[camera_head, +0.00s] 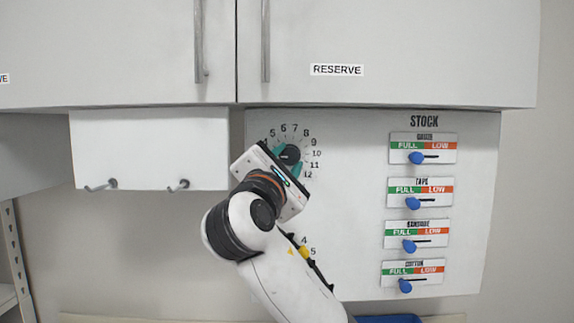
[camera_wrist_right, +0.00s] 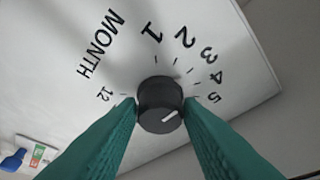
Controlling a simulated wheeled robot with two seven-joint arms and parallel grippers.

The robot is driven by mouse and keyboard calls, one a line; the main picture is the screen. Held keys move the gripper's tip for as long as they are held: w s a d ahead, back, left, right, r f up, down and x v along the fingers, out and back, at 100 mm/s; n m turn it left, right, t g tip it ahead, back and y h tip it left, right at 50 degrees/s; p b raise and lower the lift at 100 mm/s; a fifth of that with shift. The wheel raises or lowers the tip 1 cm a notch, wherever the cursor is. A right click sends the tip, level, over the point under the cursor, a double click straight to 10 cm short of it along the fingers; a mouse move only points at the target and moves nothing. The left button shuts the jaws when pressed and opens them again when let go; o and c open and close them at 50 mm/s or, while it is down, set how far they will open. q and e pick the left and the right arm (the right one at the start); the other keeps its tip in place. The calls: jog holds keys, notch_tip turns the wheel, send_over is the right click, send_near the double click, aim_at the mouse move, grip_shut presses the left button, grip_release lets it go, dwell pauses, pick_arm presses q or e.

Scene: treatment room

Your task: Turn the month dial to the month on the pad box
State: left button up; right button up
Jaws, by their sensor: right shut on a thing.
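The month dial is a black knob (camera_head: 290,153) on a white wall panel, ringed by numbers; 5 to 12 show in the head view. My right gripper (camera_head: 287,160) is at it, its teal fingers shut on the knob's sides. The right wrist view shows the knob (camera_wrist_right: 160,110) between the fingertips, with the word MONTH (camera_wrist_right: 102,43) and the numbers 12 and 1 to 5. The knob's white mark points right, toward the side of the 5; the exact number is hard to tell. I see no pad box. My left gripper is out of view.
To the right are several STOCK sliders with blue knobs (camera_head: 416,158). Cabinets with a RESERVE label (camera_head: 337,70) hang above. A white board with hooks (camera_head: 150,150) is left; a blue container (camera_head: 388,319) is below.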

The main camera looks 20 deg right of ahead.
jog(key=m+g, duration=0.1)
jog(key=m, duration=0.1)
jog(key=m+g, duration=0.1)
jog(key=m, duration=0.2)
jog(key=shift+a+r, duration=0.15)
jog(key=shift+r, duration=0.05)
jog(key=m+g+p, duration=0.1)
jog(key=m, duration=0.4)
jog(key=shift+r+m+g+y+p, duration=0.2)
jog(key=shift+m+g+y+p, duration=0.1)
jog(key=shift+g+p, duration=0.1)
jog(key=o, duration=1)
jog(key=shift+c, duration=0.2)
